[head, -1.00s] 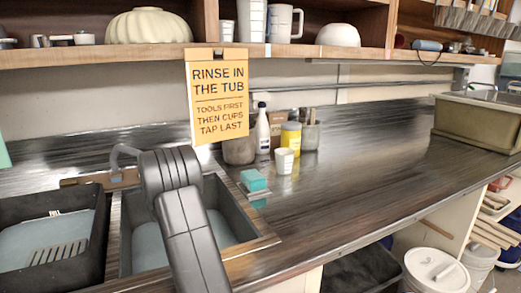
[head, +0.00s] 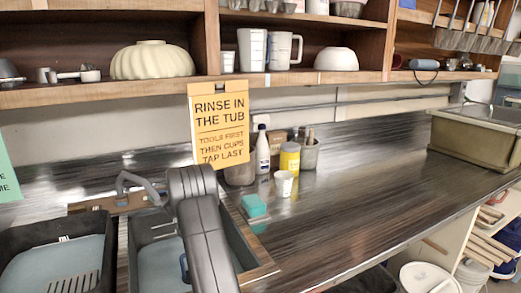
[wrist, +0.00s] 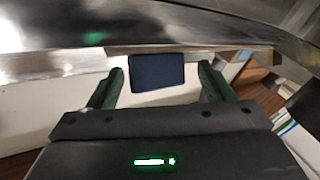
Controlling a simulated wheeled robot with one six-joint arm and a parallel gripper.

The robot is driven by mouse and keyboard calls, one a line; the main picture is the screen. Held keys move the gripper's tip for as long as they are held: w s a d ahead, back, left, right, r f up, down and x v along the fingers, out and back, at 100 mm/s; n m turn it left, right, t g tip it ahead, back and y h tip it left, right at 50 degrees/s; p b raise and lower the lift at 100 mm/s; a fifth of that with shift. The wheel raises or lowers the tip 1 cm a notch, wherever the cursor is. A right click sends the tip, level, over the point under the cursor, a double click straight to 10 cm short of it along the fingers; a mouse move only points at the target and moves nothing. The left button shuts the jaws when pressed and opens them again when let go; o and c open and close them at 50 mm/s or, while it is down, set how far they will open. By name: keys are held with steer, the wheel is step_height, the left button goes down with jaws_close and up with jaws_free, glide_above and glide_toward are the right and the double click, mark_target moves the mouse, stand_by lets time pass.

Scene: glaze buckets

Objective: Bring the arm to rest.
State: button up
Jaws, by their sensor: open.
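My arm shows in the head view, its dark grey links rising in front of the sink tub (head: 160,262). My gripper lies outside the head view. The underside or edge of the counter (wrist: 60,45) crosses the top of the wrist view.
The counter (head: 380,170) is mostly clear to the right. A teal sponge (head: 254,205), a white cup (head: 284,183), a yellow jar (head: 290,158) and a white bottle (head: 262,150) stand behind the tub. A black tub (head: 50,265) is at left; an olive bin (head: 475,143) at right.

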steer(key=shift+r+n+g+y+p, duration=0.15)
steer(key=shift+n+g+p, duration=0.6)
steer(key=shift+p, duration=0.5)
steer(key=shift+r+n+g+y+p, duration=0.15)
steer(key=shift+n+g+p, duration=0.6)
steer(key=shift+p, duration=0.45)
steer(key=shift+f+n+g+p, duration=0.25)
steer(key=shift+n+g+p, duration=0.35)
steer(key=shift+p, duration=0.2)
